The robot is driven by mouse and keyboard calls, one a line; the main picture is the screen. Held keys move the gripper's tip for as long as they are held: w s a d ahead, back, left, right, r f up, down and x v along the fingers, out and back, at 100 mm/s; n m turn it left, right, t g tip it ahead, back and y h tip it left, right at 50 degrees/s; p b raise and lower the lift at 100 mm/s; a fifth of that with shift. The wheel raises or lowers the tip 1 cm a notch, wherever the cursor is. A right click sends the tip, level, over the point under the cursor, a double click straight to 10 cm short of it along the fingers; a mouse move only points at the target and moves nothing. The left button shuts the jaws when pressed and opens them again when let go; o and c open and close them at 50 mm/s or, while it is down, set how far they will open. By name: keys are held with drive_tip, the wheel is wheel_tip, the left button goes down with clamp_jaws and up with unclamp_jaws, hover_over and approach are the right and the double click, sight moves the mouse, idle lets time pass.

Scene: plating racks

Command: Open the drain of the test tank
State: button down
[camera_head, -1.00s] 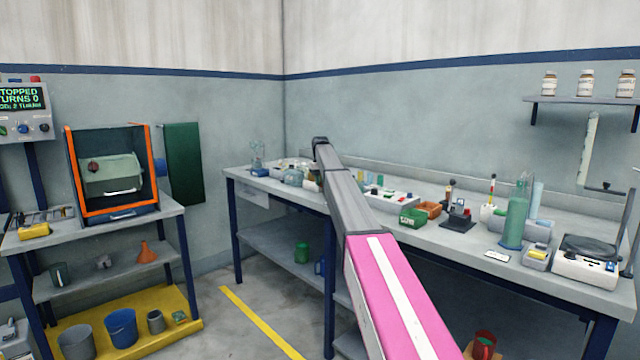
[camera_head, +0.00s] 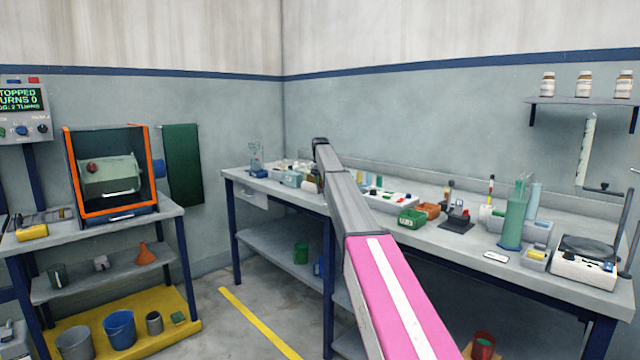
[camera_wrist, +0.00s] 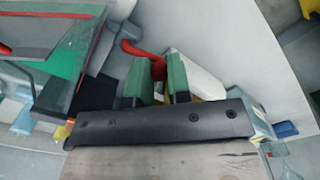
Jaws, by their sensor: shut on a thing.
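In the wrist view, my gripper (camera_wrist: 158,80) has its two green-padded fingers on either side of the red end of a curved red lever (camera_wrist: 132,48), and is shut on it. The lever stands beside a clear-walled tank (camera_wrist: 40,35) with a green inside and a red line along it, at the upper left. It looks like the test tank, but only part of it shows. In the head view my arm reaches over the back bench, and its own links hide my gripper and the lever.
The long bench (camera_head: 465,245) holds a green cylinder (camera_head: 515,215), a green bin (camera_head: 411,218) and a hotplate-like device (camera_head: 585,262) to the right. A clear container (camera_head: 256,160) stands at its left end. An orange-framed cabinet (camera_head: 108,175) stands on the left table. Floor between them is open.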

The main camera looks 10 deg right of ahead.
drive_tip(key=c, duration=1.1)
unclamp_jaws()
drive_tip(key=shift+o, duration=0.2)
drive_tip(key=shift+r, duration=0.1)
wheel_tip(320, 180, up, 11)
drive_tip(key=shift+f, duration=0.2)
